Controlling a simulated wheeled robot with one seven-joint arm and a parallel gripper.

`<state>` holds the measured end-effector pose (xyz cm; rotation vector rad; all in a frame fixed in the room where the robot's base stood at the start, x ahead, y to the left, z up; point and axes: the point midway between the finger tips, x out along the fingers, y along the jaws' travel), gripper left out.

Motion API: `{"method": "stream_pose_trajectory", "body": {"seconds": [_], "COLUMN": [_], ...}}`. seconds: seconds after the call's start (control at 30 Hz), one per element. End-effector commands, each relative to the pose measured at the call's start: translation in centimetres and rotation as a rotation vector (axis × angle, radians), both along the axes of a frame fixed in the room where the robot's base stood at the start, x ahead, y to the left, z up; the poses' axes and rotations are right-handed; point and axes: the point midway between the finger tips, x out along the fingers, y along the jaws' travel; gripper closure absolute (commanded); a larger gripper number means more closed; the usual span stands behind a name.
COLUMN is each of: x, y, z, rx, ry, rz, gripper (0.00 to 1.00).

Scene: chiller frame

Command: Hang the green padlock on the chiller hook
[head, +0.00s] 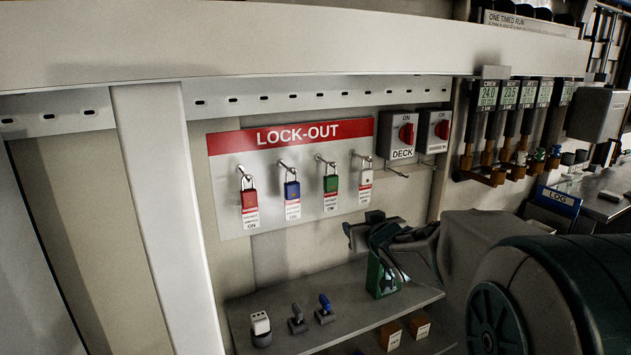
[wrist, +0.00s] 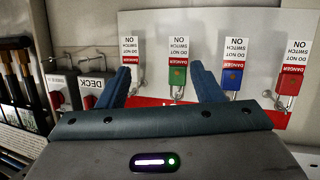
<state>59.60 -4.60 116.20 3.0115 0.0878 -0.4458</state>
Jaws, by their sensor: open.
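The green padlock (head: 331,183) hangs on a peg of the lock-out board (head: 237,146), third from the left, with a red and white tag below its body. In the wrist view, which is upside down, the green padlock (wrist: 177,77) appears between my two fingers, beyond them. My gripper (head: 372,228) is open and empty, below and to the right of the padlock in the head view; its fingers also show in the wrist view (wrist: 163,85). Bare hooks (head: 398,174) stick out below the switch boxes right of the board. I cannot read a chiller label on either box.
Red (head: 249,198), blue (head: 292,190) and white (head: 365,178) padlocks hang on neighbouring pegs. A DECK switch box (head: 402,135) is right of the board. A shelf (head: 275,300) below holds small tools and a green box (head: 380,277). A beam (head: 250,42) crosses above.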

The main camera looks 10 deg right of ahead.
Motion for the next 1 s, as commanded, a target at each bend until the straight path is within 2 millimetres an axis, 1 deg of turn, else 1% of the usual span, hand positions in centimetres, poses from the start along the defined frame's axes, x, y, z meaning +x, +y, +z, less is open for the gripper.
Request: {"method": "stream_pose_trajectory", "body": {"seconds": [0.03,0.1,0.2,0.33,0.47,0.57,0.8,0.9,1.0], "x": [1.2,2.4,3.4,3.9,4.6,6.0,10.0,11.2,11.9], "y": [-0.2,0.0,0.3,0.5,0.9,1.4,2.7,3.1,3.3], "z": [0.9,2.1,3.3,4.3,4.7,4.7,4.8,4.8,4.7], "rx": [0.022,0.054,0.095,0.130,0.143,0.147,0.145,0.143,0.142], "ry": [-0.051,-0.122,-0.199,-0.256,-0.275,-0.277,-0.276,-0.275,-0.277], "rz": [0.038,0.099,0.172,0.232,0.257,0.259,0.256,0.257,0.255], "gripper": [0.40,0.40,0.40,0.40,0.40,0.40,0.40,0.40,0.40]}}
